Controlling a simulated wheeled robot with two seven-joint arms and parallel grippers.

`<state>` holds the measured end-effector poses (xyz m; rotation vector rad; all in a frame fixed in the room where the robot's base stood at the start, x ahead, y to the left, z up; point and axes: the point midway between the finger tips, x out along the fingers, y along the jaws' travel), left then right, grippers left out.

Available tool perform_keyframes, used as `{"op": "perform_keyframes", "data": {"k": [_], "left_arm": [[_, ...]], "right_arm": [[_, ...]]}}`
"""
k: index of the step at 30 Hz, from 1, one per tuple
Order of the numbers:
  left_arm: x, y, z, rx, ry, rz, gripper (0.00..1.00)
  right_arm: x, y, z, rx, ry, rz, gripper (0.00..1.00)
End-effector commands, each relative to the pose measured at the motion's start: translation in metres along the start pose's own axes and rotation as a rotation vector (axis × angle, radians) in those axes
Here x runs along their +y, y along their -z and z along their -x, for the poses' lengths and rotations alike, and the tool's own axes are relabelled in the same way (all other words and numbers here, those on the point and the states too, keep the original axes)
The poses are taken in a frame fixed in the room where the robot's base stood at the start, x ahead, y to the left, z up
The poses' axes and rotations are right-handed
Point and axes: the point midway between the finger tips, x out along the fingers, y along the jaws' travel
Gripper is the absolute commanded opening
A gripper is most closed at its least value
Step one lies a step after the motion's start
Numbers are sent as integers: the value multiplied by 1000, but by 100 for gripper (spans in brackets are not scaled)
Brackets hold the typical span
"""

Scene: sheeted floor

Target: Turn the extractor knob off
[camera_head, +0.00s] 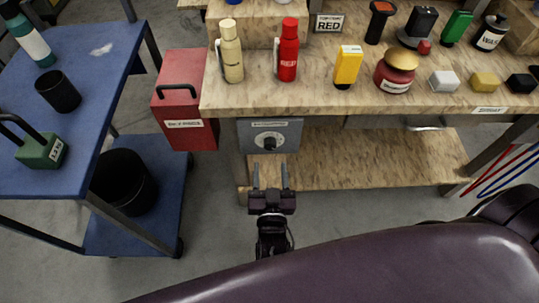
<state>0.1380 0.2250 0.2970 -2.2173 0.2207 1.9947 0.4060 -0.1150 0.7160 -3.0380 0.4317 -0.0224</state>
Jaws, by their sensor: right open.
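The extractor knob (269,141) is a small dark knob on a round dial. It sits on a grey panel (290,129) fixed under the front edge of the workbench top. The panel's label is too small to read surely. My right gripper (270,177) is below the knob in the picture, with its two fingers apart and pointing toward the panel. Nothing is between the fingers, and they appear apart from the knob. My left gripper is not in view.
The wooden workbench (222,103) carries a cream bottle (231,60), a red bottle (287,58) and a yellow container (347,67). A red box (186,105) is left of the panel. A blue cart (110,75) stands at left. Red and blue cables hang at right.

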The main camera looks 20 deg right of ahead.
Motion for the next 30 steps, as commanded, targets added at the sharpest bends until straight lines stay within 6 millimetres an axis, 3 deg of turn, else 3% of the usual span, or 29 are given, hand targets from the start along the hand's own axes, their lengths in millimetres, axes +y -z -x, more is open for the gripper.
{"op": "perform_keyframes", "data": {"k": [9,21,30], "left_arm": [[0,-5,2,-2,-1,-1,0],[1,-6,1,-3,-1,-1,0],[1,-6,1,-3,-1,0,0]], "right_arm": [[-1,1,-49,-1,3,1,52],[0,-1,-59,-4,3,2,52],[0,-1,-59,-4,3,2,14]]}}
